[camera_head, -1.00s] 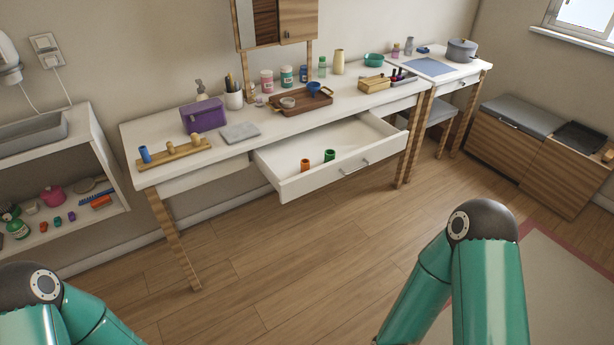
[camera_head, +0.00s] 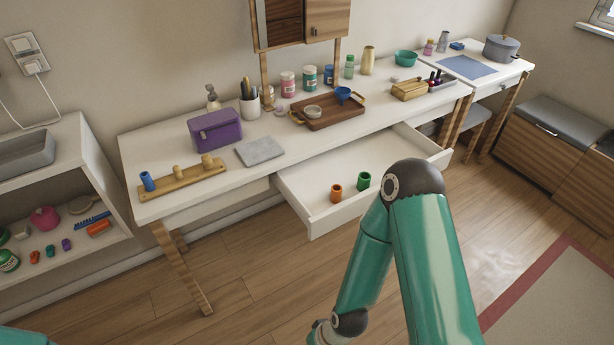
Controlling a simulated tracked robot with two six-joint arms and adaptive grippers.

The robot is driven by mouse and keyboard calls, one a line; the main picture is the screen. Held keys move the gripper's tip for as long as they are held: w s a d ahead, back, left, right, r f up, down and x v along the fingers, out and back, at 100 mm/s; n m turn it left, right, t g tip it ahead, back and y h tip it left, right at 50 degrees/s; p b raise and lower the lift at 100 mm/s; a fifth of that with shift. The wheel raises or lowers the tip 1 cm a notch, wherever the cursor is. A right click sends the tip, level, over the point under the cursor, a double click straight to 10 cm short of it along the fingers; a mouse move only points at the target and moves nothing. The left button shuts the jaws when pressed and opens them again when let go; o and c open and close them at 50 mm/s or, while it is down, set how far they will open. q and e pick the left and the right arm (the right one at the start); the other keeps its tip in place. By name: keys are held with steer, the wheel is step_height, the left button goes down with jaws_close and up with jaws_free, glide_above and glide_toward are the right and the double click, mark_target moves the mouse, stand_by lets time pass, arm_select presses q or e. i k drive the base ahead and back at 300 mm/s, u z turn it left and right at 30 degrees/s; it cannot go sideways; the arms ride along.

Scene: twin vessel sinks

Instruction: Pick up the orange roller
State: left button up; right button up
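An orange roller (camera_head: 336,193) stands upright in the open drawer (camera_head: 313,217) of the white table, near the drawer's front left corner. A green roller (camera_head: 363,181) stands beside it to the right, a small gap apart. My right arm reaches up in front of the drawer and hides part of its front. My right gripper is not visible. Of my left arm only a sliver shows at the bottom left edge, and my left gripper is out of view.
On the white tabletop (camera_head: 290,146) are a wooden peg rack (camera_head: 203,173) with a blue roller (camera_head: 147,181), a purple box (camera_head: 215,130), a grey slab (camera_head: 259,151) and a wooden tray (camera_head: 329,113). A white shelf (camera_head: 97,165) stands left. Floor (camera_head: 255,275) before the drawer is clear.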

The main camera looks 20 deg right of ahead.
mark_target(336, 193)
steer(key=z, duration=0.1)
steer(key=i, duration=0.85)
steer(key=z, duration=0.45)
